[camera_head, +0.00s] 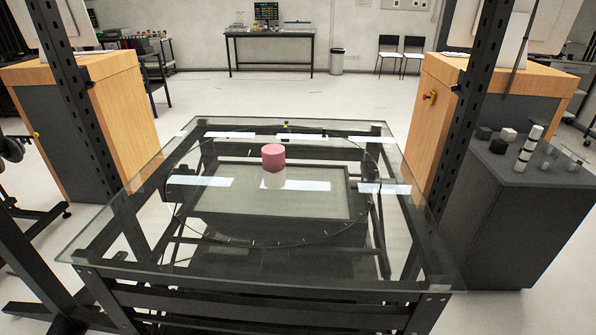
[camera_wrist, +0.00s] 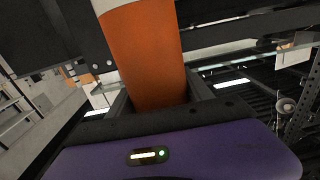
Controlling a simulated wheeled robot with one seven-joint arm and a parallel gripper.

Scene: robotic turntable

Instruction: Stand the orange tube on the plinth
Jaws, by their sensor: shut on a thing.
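The orange tube (camera_wrist: 145,55) shows in the wrist view, with a pale band at its upper end. My gripper (camera_wrist: 160,92) is shut on its lower part, one finger on each side. The tube's lower end is hidden by the gripper. Neither the gripper nor the tube is in the head view. A short pink cylinder (camera_head: 273,157), which looks like the plinth, stands on the glass table (camera_head: 120,235) in the head view. Its top is bare. I cannot tell how far the tube is from it.
The glass around the pink cylinder is clear. Dark uprights stand at left and right. A dark cabinet (camera_head: 530,215) at right carries small blocks and a black-and-white striped post (camera_head: 529,147). Wooden-topped cabinets (camera_head: 105,115) flank the table.

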